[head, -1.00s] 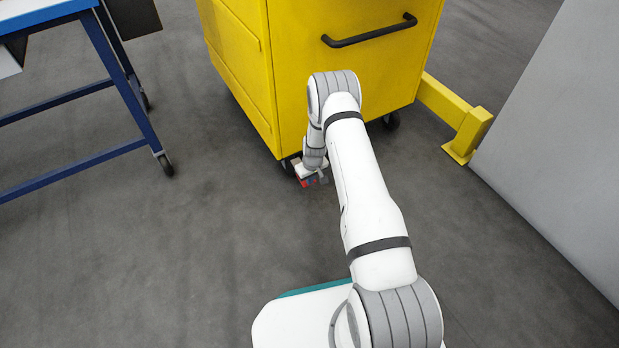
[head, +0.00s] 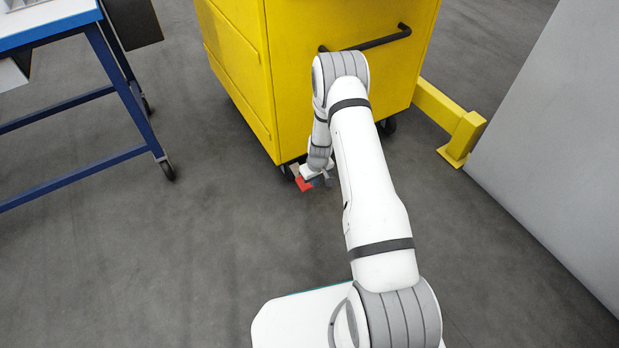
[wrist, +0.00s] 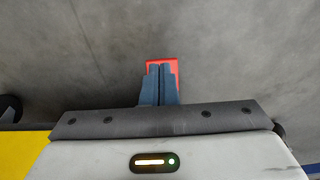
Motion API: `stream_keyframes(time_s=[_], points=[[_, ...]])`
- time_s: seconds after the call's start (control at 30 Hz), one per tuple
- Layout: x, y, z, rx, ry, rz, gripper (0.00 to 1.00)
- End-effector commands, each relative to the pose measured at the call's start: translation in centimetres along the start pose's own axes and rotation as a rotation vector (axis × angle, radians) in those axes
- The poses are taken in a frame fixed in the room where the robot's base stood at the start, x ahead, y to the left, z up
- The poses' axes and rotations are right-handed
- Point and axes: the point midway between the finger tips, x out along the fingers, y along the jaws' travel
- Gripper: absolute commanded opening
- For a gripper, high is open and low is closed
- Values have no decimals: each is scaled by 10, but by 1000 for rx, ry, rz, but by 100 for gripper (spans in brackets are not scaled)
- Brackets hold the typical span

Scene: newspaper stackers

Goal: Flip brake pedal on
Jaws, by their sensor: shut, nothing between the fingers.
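The red brake pedal (head: 304,185) is low at the near bottom corner of the yellow cart (head: 350,90), by a dark caster (head: 288,170). In the wrist view the red pedal (wrist: 164,61) lies under and around the fingertips. My gripper (wrist: 159,68) has its two blue-grey fingers side by side, shut and empty, pointing over the pedal. In the head view my gripper (head: 318,181) is small and partly hidden at the pedal. I cannot tell whether the fingers touch it, or its exact tilt.
A blue-framed table (head: 115,85) on casters stands at the left. A yellow floor rail (head: 460,125) and a grey panel (head: 560,140) are at the right. The cart has a black handle (head: 375,40), close behind my arm's elbow. The grey floor (head: 180,260) at left is clear.

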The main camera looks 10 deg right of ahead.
Motion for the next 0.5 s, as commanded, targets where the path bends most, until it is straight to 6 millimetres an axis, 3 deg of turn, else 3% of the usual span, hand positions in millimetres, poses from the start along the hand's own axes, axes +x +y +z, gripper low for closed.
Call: stream_keyframes(time_s=[0.03,0.2,0.5], points=[[-13,1,6,2,0,0,0],[-33,0,22,2,1,0,0],[-42,0,31,-1,0,0,0]])
